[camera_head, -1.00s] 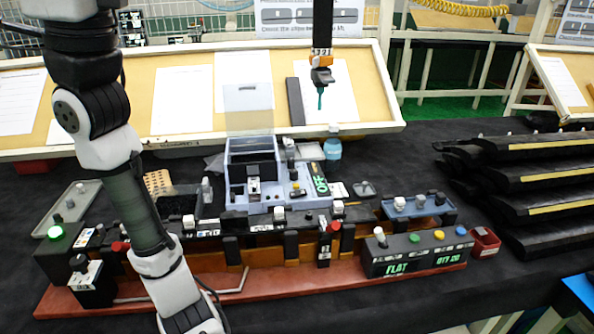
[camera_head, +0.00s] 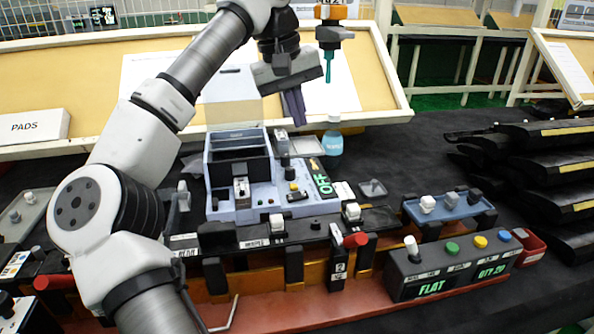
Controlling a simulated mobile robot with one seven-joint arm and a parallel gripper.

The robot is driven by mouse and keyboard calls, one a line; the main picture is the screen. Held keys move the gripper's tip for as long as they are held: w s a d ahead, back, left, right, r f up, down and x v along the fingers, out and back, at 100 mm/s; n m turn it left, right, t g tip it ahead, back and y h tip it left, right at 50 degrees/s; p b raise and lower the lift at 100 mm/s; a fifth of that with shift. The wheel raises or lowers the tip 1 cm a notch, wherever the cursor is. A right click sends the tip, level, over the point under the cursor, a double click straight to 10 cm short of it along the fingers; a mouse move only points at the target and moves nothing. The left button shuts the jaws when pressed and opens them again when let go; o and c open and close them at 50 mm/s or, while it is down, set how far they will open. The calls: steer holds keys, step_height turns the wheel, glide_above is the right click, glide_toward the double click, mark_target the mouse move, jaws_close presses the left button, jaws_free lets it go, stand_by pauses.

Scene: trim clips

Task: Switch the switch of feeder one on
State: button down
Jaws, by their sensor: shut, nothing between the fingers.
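A blue-grey feeder (camera_head: 222,165) stands at the middle of the bench, with an open dark bin on top. A black display (camera_head: 322,180) on its right side reads OFF in green. A small switch with a pale lever (camera_head: 241,188) is on its front face. I cannot read a feeder number on it. A yellow button and a grey knob sit to the right of the switch. My gripper (camera_head: 298,120) is above and behind the feeder's right part, fingers pointing down, shut and empty. It is apart from the feeder.
A black control box (camera_head: 432,275) with coloured buttons, reading FLAT, stands at the front right. A red-handled lever (camera_head: 352,241) stands left of it. Dark trim pieces (camera_head: 530,165) are stacked at right.

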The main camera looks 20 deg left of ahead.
mark_target(303, 194)
steer(key=shift+s+a+f+m+g+y, duration=0.4)
steer(key=shift+s+f+g, duration=0.1)
steer(key=shift+s+g, duration=0.1)
steer(key=shift+d, duration=0.1)
steer(key=f, duration=0.4)
steer(key=d+f, duration=0.1)
steer(key=f, duration=0.4)
steer(key=w+f, duration=0.1)
steer(key=f, duration=0.4)
steer(key=shift+d, duration=0.25)
steer(key=shift+w+d+f, duration=0.1)
steer(key=shift+d+f, duration=0.05)
steer(key=shift+f, duration=0.15)
